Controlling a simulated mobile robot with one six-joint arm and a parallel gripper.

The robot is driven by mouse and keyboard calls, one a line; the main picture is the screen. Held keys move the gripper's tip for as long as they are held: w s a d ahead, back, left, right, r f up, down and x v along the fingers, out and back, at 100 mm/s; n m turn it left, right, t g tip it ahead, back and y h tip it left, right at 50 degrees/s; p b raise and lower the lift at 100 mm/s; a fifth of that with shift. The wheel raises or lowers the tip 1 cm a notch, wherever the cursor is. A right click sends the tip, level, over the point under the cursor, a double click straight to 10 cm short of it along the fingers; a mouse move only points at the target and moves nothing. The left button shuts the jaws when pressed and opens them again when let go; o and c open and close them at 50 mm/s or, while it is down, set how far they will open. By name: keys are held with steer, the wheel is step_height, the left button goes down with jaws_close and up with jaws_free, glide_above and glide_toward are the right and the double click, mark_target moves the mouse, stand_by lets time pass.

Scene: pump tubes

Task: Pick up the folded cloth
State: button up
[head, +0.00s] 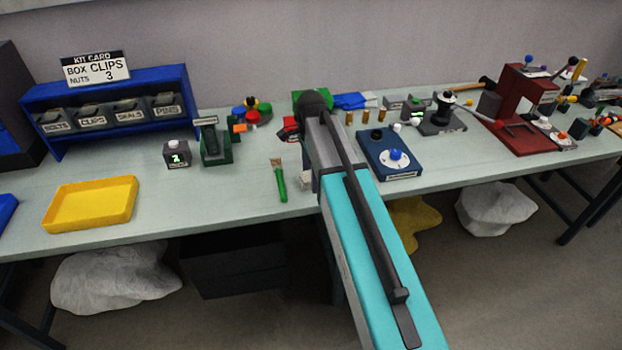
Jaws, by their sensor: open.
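A flat blue piece (353,101), which looks like the folded cloth, lies at the back of the bench, just right of my arm's dark upper joint. It is small in the picture, so its folds cannot be made out. My turquoise and grey arm reaches from the bottom right up over the bench. My gripper cannot be made out; the arm hides the area where it may be.
A yellow tray (92,203) and a blue bin rack (120,98) stand on the left. A green-handled brush (279,182) lies left of my arm. A blue dial box (390,153) and a red press (520,110) stand on the right. The front left-middle bench is clear.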

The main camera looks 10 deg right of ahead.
stand_by(0.4)
steer(key=c, duration=1.1)
steer(key=shift+r, duration=0.1)
steer(key=shift+r+b, duration=0.6)
steer(key=shift+r, duration=1)
steer(key=s+b, duration=0.1)
steer(key=s, duration=0.4)
steer(key=s+r, duration=0.1)
steer(key=s, duration=0.4)
steer(key=s+b, duration=0.1)
steer(key=s, duration=0.5)
steer(key=shift+d+r+b, duration=0.2)
steer(key=shift+r+b, duration=0.1)
steer(key=shift+b, duration=0.05)
